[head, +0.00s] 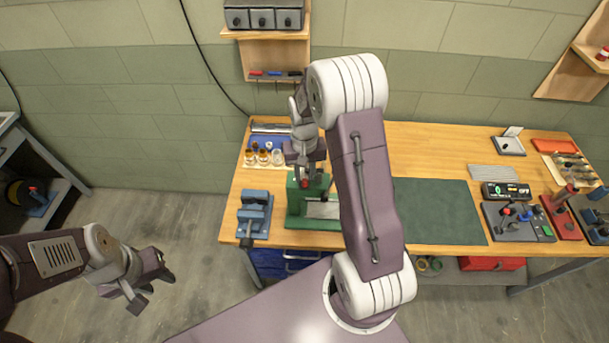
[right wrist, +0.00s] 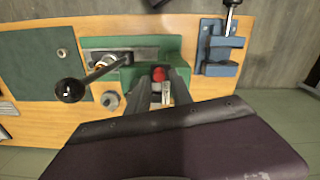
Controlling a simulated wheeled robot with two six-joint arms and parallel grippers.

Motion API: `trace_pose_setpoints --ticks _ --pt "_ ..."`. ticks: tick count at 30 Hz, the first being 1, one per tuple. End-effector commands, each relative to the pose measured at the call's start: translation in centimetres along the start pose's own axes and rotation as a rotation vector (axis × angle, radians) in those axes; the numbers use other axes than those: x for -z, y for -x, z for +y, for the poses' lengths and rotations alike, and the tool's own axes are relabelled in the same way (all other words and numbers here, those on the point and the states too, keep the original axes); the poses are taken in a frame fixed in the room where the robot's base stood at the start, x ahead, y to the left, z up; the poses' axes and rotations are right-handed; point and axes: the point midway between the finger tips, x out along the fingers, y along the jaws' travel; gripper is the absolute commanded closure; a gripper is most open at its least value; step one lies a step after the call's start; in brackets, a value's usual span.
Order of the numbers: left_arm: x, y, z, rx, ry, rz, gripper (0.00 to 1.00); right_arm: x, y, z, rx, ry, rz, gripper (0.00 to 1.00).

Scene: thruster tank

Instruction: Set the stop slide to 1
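The stop slide's red knob (right wrist: 158,74) is on a green fixture (right wrist: 172,45) at the table's front left. In the head view the knob (head: 306,184) shows just below my right gripper (head: 305,172). In the right wrist view, my right gripper (right wrist: 160,80) points down at the knob, one finger on each side. The fingers stand apart; whether they touch the knob is unclear. A pale strip shows between them, but its marks are too small to read. My left gripper (head: 147,283) is open and empty, over the floor left of the table.
A black ball-ended lever (right wrist: 70,90) sticks up from the fixture beside my right gripper. A blue vise (head: 254,214) stands left of the fixture. Small jars (head: 264,157) stand behind. A dark green mat (head: 436,210) lies clear to the right, partly behind my right arm.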

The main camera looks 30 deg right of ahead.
Motion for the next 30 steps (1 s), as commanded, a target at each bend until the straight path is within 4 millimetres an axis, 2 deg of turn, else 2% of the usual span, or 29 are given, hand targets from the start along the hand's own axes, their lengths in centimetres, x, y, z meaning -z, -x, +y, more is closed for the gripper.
trace_pose_setpoints --ticks 6,13,14,16,17,30 --pt "0.1 0.8 0.0 0.000 0.000 0.000 0.64 0.0 -2.2 0.0 0.000 0.000 0.000 0.73" --pt "0.1 0.8 0.0 0.000 0.000 0.000 0.64 0.0 -2.5 0.0 0.000 0.000 0.001 0.73" --pt "0.1 0.8 0.0 0.000 0.000 0.000 0.64 0.0 -2.5 0.0 0.000 0.000 0.001 0.76" --pt "0.1 0.8 0.0 0.000 0.000 0.000 0.64 0.0 -2.5 0.0 0.000 0.000 0.001 0.96" --pt "0.1 0.8 0.0 0.000 0.000 0.000 0.64 0.0 -2.5 0.0 0.000 0.000 0.001 1.00" --pt "0.1 0.8 0.0 0.000 0.000 0.000 0.64 0.0 -2.4 0.0 0.000 0.000 0.002 1.00"
